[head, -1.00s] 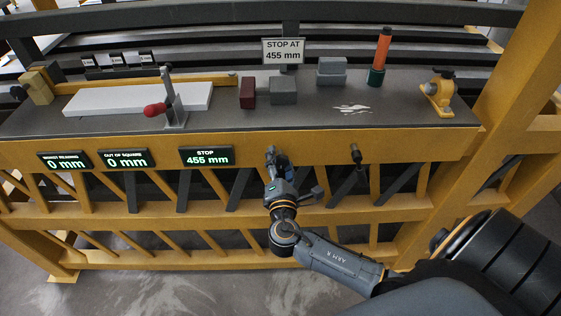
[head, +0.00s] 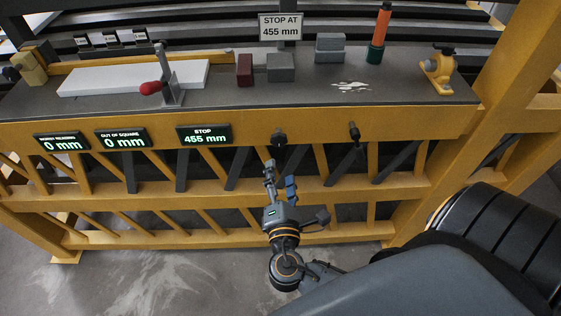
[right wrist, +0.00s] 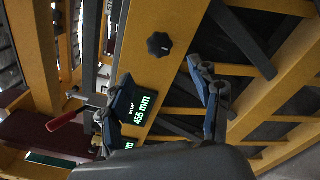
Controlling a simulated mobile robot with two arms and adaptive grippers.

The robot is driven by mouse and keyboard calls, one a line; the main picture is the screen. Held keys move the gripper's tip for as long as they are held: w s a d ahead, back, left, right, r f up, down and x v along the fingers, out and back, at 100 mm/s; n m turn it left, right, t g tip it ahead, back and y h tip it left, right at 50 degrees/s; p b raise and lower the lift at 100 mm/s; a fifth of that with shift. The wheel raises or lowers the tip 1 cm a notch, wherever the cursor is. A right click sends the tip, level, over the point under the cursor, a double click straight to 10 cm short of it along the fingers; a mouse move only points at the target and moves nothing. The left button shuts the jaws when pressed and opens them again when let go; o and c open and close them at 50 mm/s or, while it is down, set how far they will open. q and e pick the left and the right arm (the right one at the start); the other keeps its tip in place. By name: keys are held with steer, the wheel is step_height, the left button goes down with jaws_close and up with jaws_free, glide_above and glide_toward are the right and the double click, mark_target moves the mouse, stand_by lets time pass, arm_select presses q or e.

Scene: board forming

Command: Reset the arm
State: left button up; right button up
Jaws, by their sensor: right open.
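My right gripper (head: 279,185) is open and empty in the head view, below the front edge of the yellow bench (head: 340,125). It points toward the black knob (head: 279,138) on the bench front and is apart from it. In the right wrist view the two fingers (right wrist: 168,108) stand wide apart, and the knob (right wrist: 159,44) lies beyond them. My right arm comes in from the lower right of the head view. My left gripper is in neither view.
The bench carries a white board (head: 130,78), a red-handled clamp (head: 160,87), a dark red block (head: 244,70), grey blocks (head: 281,68) and an orange-and-green tool (head: 377,40). Its STOP display (head: 204,135) reads 455 mm. A second black handle (head: 354,132) sticks out right of the knob. Yellow slatted framing fills the space below.

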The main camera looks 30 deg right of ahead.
stand_by(0.3)
steer(key=s+f+m+g+y, duration=0.2)
steer(key=s+f+g+y, duration=0.15)
steer(key=f, duration=1.25)
steer(key=s+f+m+g+y, duration=0.1)
steer(key=s+f+g+y, duration=0.2)
steer(key=f, duration=1.3)
steer(key=s+a+f+m+g+y, duration=0.1)
steer(key=s+f+m+g, duration=0.3)
steer(key=s+f, duration=0.5)
steer(key=s+a+f+m+g+y, duration=0.1)
steer(key=s+f+m, duration=0.8)
steer(key=s, duration=0.9)
steer(key=f+g+y, duration=0.1)
steer(key=g, duration=0.1)
steer(key=shift+s+a+f+g, duration=0.15)
steer(key=shift+s+g, duration=0.1)
steer(key=shift+g, duration=0.1)
